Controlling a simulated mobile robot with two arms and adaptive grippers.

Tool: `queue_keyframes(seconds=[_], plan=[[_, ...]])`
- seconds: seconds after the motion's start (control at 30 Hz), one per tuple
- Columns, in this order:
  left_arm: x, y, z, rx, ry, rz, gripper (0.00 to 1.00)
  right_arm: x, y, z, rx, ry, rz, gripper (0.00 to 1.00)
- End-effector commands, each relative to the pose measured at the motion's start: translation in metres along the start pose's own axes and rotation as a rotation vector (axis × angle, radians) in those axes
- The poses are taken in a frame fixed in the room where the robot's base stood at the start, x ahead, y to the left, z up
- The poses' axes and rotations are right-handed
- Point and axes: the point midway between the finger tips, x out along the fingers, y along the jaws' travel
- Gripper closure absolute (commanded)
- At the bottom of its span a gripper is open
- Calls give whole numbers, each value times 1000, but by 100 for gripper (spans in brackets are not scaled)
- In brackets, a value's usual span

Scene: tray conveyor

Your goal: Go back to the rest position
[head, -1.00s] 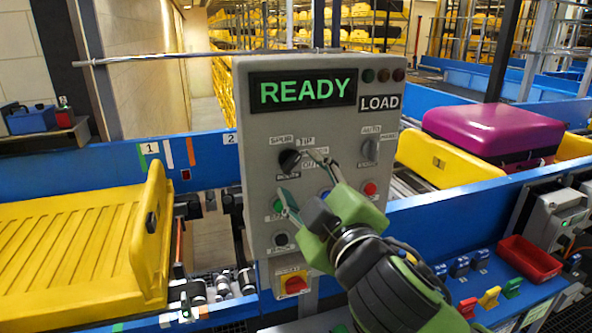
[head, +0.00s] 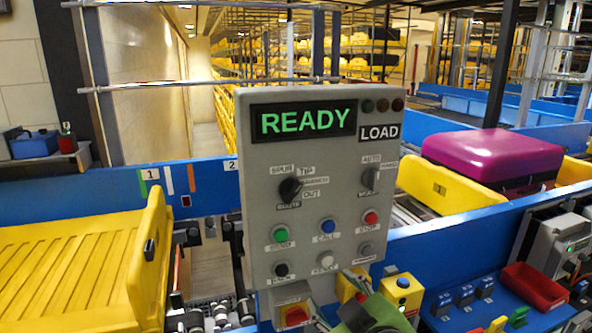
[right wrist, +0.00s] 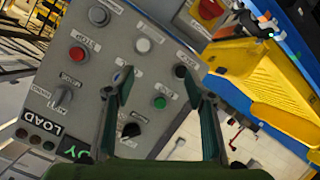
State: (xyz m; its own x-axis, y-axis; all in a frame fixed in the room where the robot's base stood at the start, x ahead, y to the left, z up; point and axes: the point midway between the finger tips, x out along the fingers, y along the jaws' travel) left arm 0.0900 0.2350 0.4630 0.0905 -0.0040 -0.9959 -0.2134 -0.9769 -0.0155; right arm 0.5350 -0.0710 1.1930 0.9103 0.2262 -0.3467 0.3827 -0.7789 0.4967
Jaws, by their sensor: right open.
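My right gripper (head: 333,288) is low in the head view, at the bottom edge of the grey control panel (head: 255,150). It is open, with nothing between its fingers. In the right wrist view its two dark green fingers (right wrist: 157,75) stand apart in front of the panel, which looks turned over there. The black selector knob (head: 290,189) and the coloured buttons are uncovered in the head view. The panel's display (head: 304,121) reads READY in green, and a LOAD label is beside it. My left gripper is not in view.
The red emergency stop (head: 296,315) is close to the gripper's left. A yellow box with a blue button (head: 402,284) stands to its right. A yellow tray (head: 75,255) is at the left, and a purple suitcase (head: 490,155) lies in another tray at the right. A red bin (head: 535,287) is at lower right.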

Motion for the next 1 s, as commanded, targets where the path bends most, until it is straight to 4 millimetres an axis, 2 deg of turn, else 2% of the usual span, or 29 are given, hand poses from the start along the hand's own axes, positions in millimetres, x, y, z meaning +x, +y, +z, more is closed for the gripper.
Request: queue_keyframes(seconds=[0.03, 0.17, 0.3, 0.4, 0.6, 0.87, 0.9, 1.0], plan=[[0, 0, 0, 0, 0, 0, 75, 0, -12, 30, 54, -64, -29, 50], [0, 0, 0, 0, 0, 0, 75, -7, -37, 103, 178, -222, -82, 50], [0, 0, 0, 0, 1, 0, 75, -29, -67, 183, 303, -405, -124, 50], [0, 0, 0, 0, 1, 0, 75, -52, -87, 233, 377, -531, -145, 50], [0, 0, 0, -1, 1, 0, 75, -100, -118, 304, 476, -724, -167, 50], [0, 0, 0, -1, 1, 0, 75, -163, -147, 367, 560, -930, -177, 50], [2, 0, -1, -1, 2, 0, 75, -149, -152, 375, 555, -922, -179, 50], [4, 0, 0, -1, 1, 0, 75, -134, -164, 395, 553, -930, -184, 50]])
